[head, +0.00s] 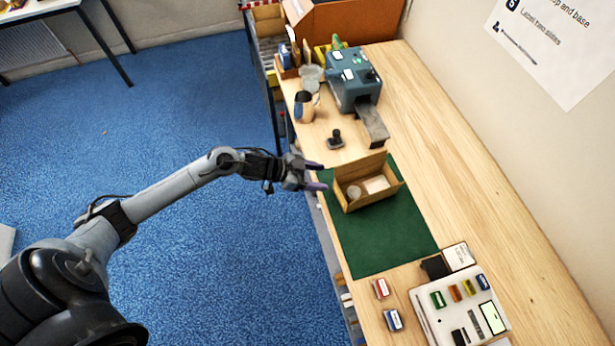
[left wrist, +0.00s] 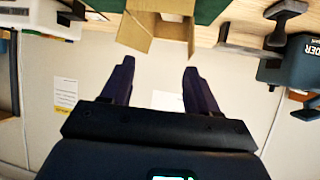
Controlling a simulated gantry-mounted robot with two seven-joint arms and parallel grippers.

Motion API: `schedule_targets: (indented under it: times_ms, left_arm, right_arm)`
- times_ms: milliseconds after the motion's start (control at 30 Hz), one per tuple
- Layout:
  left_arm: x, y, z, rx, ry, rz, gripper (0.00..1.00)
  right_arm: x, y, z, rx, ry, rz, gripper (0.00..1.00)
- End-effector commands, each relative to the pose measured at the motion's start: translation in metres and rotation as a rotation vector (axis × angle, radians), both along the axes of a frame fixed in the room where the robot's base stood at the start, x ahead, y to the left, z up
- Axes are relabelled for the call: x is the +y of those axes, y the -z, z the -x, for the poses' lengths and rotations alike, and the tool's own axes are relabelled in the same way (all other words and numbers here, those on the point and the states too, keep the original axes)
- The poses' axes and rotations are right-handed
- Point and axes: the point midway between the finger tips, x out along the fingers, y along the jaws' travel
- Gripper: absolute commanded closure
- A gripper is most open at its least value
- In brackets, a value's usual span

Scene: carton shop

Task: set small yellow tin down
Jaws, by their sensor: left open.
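My left gripper (head: 318,176) is open and empty, just left of an open cardboard carton (head: 373,201) on the green mat (head: 390,240). Its two dark purple fingers are spread apart; in the left wrist view the gripper (left wrist: 159,66) has nothing between its fingers. The carton (left wrist: 148,40) shows beyond them there, with flaps standing open. Inside the carton are a small pale round thing (head: 354,191) and a flat whitish piece (head: 377,184). I cannot make out a small yellow tin for certain. My right gripper is in neither view.
A blue-grey machine (head: 352,84), a dark stamp-like tool (head: 335,140) and a cup (head: 304,106) stand behind the mat. A white panel with coloured blocks (head: 433,312) lies in front. The bench's right side (head: 480,190) is clear.

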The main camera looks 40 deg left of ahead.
Motion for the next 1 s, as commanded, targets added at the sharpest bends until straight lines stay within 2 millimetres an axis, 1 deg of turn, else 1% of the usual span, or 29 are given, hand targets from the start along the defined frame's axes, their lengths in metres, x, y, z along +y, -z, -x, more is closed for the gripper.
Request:
schedule_targets:
  times_ms: [67, 167, 267, 367, 400, 467, 567, 600, 667, 700, 800, 900, 1000]
  left_arm:
    - [-0.001, -0.001, 0.003, -0.001, -0.003, -0.003, 0.4]
    - [-0.01, 0.003, 0.007, -0.008, -0.021, -0.023, 0.4]
    - [-0.027, 0.008, 0.015, -0.015, -0.068, -0.07, 0.4]
    - [-0.045, 0.012, 0.03, -0.01, -0.151, -0.138, 0.4]
    - [-0.051, 0.011, 0.038, 0.002, -0.194, -0.168, 0.4]
    - [-0.056, 0.01, 0.053, 0.036, -0.264, -0.212, 0.4]
    - [-0.056, 0.005, 0.085, 0.131, -0.38, -0.28, 0.4]
    - [-0.054, 0.004, 0.099, 0.181, -0.421, -0.304, 0.4]
    - [-0.051, 0.0, 0.123, 0.262, -0.476, -0.331, 0.4]
    - [-0.049, -0.002, 0.139, 0.319, -0.504, -0.346, 0.4]
    - [-0.044, -0.008, 0.177, 0.455, -0.557, -0.369, 0.4]
    - [-0.041, -0.014, 0.206, 0.564, -0.584, -0.378, 0.4]
    - [-0.04, -0.017, 0.225, 0.635, -0.595, -0.38, 0.4]
  right_arm:
    - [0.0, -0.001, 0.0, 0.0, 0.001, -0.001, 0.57]
    - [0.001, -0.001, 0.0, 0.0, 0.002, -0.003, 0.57]
    - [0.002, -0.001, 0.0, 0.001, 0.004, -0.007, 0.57]
    - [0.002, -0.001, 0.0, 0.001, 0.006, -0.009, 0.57]
    - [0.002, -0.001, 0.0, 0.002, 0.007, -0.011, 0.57]
    - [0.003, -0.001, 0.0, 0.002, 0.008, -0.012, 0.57]
    - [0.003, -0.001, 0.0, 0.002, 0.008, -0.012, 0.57]
    - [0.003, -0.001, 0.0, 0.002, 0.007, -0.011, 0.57]
    - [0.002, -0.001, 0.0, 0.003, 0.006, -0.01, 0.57]
    - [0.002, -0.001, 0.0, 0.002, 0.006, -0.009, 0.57]
    - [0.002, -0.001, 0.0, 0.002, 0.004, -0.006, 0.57]
    - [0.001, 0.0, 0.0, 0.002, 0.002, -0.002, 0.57]
    - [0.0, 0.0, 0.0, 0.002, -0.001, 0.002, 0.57]
